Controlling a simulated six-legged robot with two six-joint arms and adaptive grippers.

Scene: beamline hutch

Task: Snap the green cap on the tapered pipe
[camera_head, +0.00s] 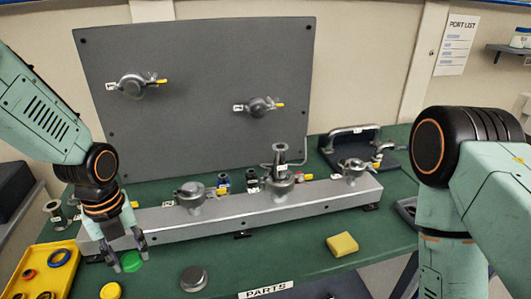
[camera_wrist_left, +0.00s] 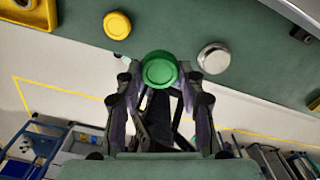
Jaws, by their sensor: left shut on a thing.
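My left gripper (camera_head: 128,251) points down at the front left of the green table, shut on the green cap (camera_head: 131,262). In the left wrist view the round green cap (camera_wrist_left: 159,70) sits between the fingertips of the left gripper (camera_wrist_left: 160,80). An upright metal pipe (camera_head: 281,156) with a flanged top stands at the middle of the grey bench beam (camera_head: 240,211). I cannot tell for sure that this is the tapered pipe; other capped-looking fittings stand beside it. My right arm enters at the right, but its gripper is out of view.
A yellow cap (camera_head: 110,291) and a silver cap (camera_head: 194,279) lie near the green one. A yellow tray (camera_head: 68,282) with rings is at the left. A yellow block (camera_head: 342,244) lies front right. A grey panel (camera_head: 200,60) with two valved fittings stands behind.

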